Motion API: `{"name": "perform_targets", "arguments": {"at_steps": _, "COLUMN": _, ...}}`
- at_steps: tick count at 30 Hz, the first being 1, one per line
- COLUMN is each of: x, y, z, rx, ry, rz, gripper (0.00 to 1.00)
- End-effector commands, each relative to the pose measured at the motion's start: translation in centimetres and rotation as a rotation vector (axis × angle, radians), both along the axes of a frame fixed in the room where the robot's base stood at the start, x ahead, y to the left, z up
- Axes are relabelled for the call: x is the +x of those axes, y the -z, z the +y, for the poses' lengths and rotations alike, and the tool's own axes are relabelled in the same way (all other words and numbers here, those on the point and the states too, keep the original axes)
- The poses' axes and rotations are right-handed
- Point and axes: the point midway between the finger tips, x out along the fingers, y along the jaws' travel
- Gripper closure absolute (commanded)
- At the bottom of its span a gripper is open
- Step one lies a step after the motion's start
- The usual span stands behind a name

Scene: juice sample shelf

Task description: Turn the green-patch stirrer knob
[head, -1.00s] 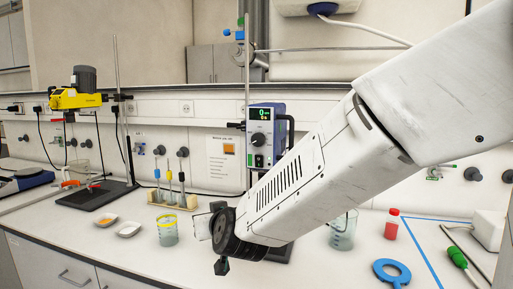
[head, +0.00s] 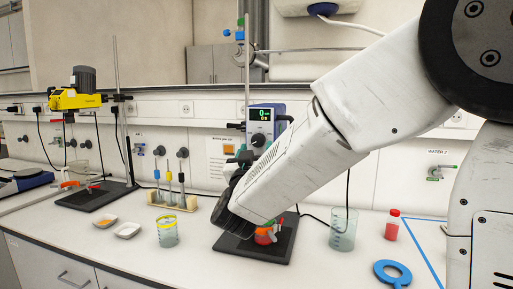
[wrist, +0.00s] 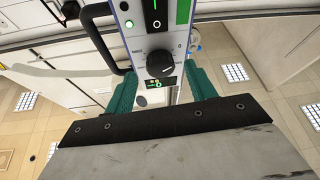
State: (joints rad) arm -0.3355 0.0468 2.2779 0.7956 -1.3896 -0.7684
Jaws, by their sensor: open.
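The stirrer (head: 265,118) is a blue-grey box with a lit green display on a stand at the back of the bench. Its round black knob (head: 258,140) is just above my gripper (head: 243,158) in the head view. In the wrist view the front panel appears inverted, with the black knob (wrist: 160,64) near the middle and a green patch (wrist: 183,11) beside the switch. My gripper's two teal fingers (wrist: 163,82) are open, one on each side of the panel, with the knob between them in the picture. I see no contact; the remaining gap is unclear.
A yellow stirrer (head: 76,98) stands at the left. A red vessel (head: 265,236) is below my arm.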

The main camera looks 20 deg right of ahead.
Motion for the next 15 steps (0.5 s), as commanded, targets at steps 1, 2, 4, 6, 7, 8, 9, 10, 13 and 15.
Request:
{"name": "perform_targets", "arguments": {"at_steps": 1, "x": 0.5, "y": -0.3, "z": -0.3, "rx": 0.000, "ry": 0.001, "rz": -0.001, "gripper": 0.45}}
{"name": "perform_targets", "arguments": {"at_steps": 2, "x": 0.8, "y": -0.4, "z": -0.4, "rx": 0.000, "ry": 0.000, "rz": 0.000, "gripper": 0.45}}
{"name": "perform_targets", "arguments": {"at_steps": 4, "x": 1.2, "y": -0.5, "z": -0.7, "rx": 0.000, "ry": 0.000, "rz": 0.000, "gripper": 0.45}}
{"name": "perform_targets", "arguments": {"at_steps": 6, "x": 1.4, "y": -0.6, "z": -0.8, "rx": 0.000, "ry": 0.000, "rz": 0.000, "gripper": 0.45}}
{"name": "perform_targets", "arguments": {"at_steps": 7, "x": 1.5, "y": -0.7, "z": -0.9, "rx": 0.000, "ry": -0.001, "rz": 0.000, "gripper": 0.45}}
{"name": "perform_targets", "arguments": {"at_steps": 8, "x": 1.5, "y": -0.7, "z": -0.9, "rx": 0.000, "ry": -0.001, "rz": 0.000, "gripper": 0.45}}
{"name": "perform_targets", "arguments": {"at_steps": 9, "x": 1.6, "y": -0.7, "z": -0.9, "rx": 0.000, "ry": -0.001, "rz": 0.000, "gripper": 0.45}}
{"name": "perform_targets", "arguments": {"at_steps": 10, "x": 1.6, "y": -0.7, "z": -0.9, "rx": 0.000, "ry": -0.001, "rz": 0.000, "gripper": 0.45}}
{"name": "perform_targets", "arguments": {"at_steps": 13, "x": 1.5, "y": -0.7, "z": -0.8, "rx": 0.000, "ry": -0.002, "rz": 0.000, "gripper": 0.45}}
{"name": "perform_targets", "arguments": {"at_steps": 15, "x": 1.5, "y": -0.7, "z": -0.8, "rx": 0.000, "ry": -0.002, "rz": 0.000, "gripper": 0.56}}
